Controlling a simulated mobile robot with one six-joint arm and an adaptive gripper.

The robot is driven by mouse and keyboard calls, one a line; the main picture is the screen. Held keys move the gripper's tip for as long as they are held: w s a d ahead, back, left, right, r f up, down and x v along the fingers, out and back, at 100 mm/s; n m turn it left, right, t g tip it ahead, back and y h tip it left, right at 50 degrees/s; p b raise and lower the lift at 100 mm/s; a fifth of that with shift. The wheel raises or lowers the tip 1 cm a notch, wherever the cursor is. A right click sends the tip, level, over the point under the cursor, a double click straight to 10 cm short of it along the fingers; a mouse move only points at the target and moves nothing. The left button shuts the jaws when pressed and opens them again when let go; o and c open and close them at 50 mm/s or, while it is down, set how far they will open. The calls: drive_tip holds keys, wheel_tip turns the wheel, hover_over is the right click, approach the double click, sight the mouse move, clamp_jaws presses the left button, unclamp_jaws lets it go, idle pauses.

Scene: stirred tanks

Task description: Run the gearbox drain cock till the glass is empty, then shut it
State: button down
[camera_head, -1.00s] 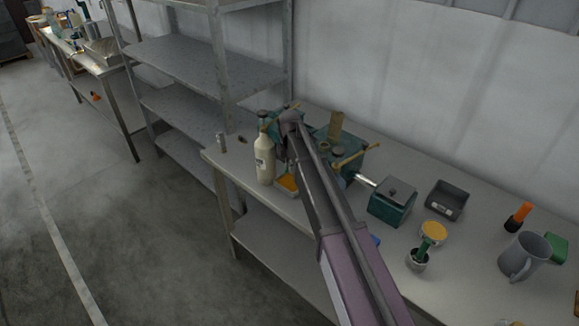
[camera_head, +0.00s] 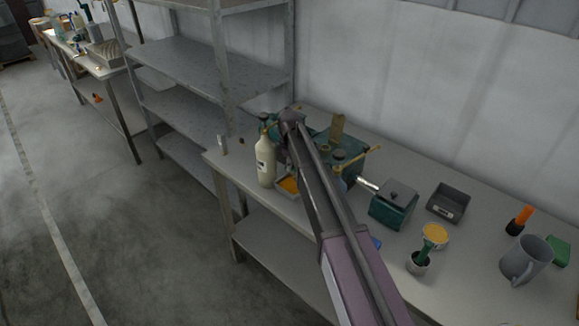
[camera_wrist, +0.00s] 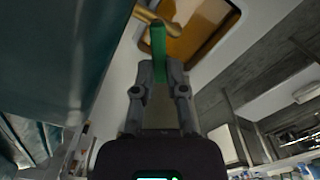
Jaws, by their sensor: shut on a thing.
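The green gearbox (camera_head: 352,170) stands on the bench in the head view, partly hidden by my arm. In the wrist view its dark green side (camera_wrist: 60,50) fills the upper left. A brass cock (camera_wrist: 146,15) with a green lever (camera_wrist: 158,48) shows at the top of the wrist view. My gripper (camera_wrist: 160,75) is shut on the green lever; in the head view my arm hides it. A tray of amber oil (camera_wrist: 200,28) lies beyond the lever, and it also shows in the head view (camera_head: 287,186). I cannot make out the glass or its level.
A cream bottle (camera_head: 265,162) stands left of the tray near the bench edge. Right of the gearbox are a small green box unit (camera_head: 393,207), a dark bin (camera_head: 447,203), a funnel (camera_head: 434,237) and a grey mug (camera_head: 525,260). Metal shelving (camera_head: 190,60) stands to the left.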

drive_tip(key=shift+w+a+m, duration=0.1)
drive_tip(key=shift+m, duration=0.4)
drive_tip(key=c, duration=0.7)
unclamp_jaws()
